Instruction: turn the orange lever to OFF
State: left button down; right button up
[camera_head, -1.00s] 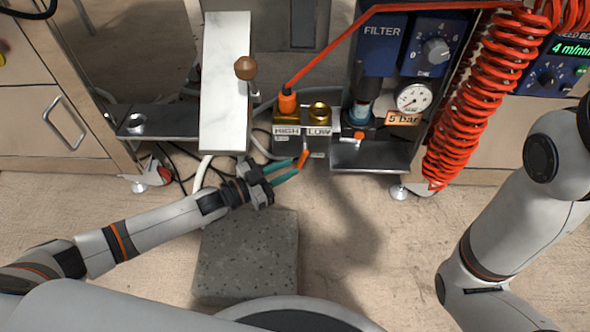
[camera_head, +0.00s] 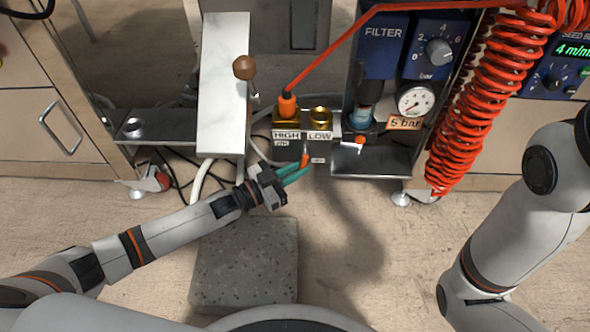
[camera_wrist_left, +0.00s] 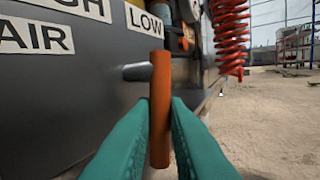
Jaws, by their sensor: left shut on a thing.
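The orange lever (camera_head: 305,160) is on the front of the metal panel, below the HIGH (camera_head: 286,135) and LOW (camera_head: 319,136) labels. In the left wrist view the lever (camera_wrist_left: 161,100) stands about upright, on a grey stem (camera_wrist_left: 137,72). My left gripper (camera_head: 297,173) has teal fingers and is at the lever. In the left wrist view its fingers (camera_wrist_left: 158,120) are on both sides of the lever's lower part, shut on it. No OFF mark is readable in these views. My right gripper is not in view; only my right arm shows.
An orange plug (camera_head: 287,104) with a red hose sits in the brass socket above HIGH. A brown knob (camera_head: 244,67) stands beside the white plate (camera_head: 222,90). A grey stone block (camera_head: 246,265) is on the floor below my left arm. A coiled red hose (camera_head: 470,100) hangs at right.

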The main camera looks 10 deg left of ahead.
pick_arm(q)
jog(key=shift+d+f+n+t+h+b, duration=0.2)
jog(key=shift+d+n+t+h+b, duration=0.15)
jog(key=shift+n+t+h+b, duration=0.35)
jog(key=c, duration=1.7)
grip_release()
